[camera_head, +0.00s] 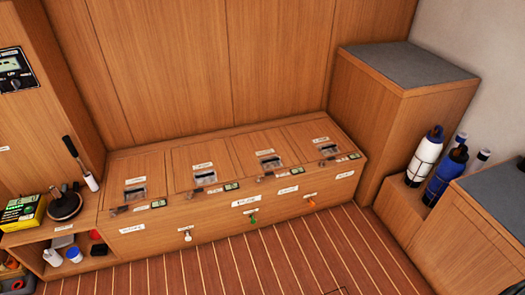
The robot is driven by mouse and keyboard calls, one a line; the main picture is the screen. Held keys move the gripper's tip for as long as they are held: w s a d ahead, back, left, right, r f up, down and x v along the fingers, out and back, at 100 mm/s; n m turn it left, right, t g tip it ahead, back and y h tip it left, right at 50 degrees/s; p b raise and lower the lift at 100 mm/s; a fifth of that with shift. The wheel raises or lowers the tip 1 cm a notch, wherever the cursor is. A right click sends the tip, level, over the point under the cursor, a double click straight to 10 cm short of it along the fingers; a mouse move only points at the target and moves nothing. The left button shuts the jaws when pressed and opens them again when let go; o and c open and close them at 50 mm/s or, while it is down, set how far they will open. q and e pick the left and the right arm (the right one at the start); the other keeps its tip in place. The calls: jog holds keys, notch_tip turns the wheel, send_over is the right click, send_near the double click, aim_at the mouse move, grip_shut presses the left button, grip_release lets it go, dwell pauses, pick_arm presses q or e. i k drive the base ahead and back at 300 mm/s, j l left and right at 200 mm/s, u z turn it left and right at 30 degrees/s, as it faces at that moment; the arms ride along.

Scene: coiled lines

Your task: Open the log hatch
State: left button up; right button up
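A long low wooden bench stands against the back wall, with a row of several hatches in its top. From left to right they are a far-left hatch (130,168), a second hatch (197,157), a third hatch (259,142) and a far-right hatch (310,130). Each looks shut and has a recessed metal latch, a small white label and a green-marked tag near its front edge. The lettering is too small to read, so I cannot tell which is the log hatch. Neither of my grippers is in view.
The bench front has white (187,236), green (252,219) and orange (311,203) hooks. A winch with a handle (66,203) and a yellow-green box (22,211) sit at left. Wrapped bottles (426,157) stand at right. The striped floor (270,262) before the bench is clear.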

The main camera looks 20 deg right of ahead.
aim_at(261, 152)
jog(key=i+l+z, duration=0.15)
jog(key=i+l, duration=0.5)
jog(key=i+l+z, duration=0.1)
jog(key=i+l, duration=0.55)
jog(key=i+l+z, duration=0.15)
jog(key=i+l, duration=0.4)
jog(key=i, duration=0.25)
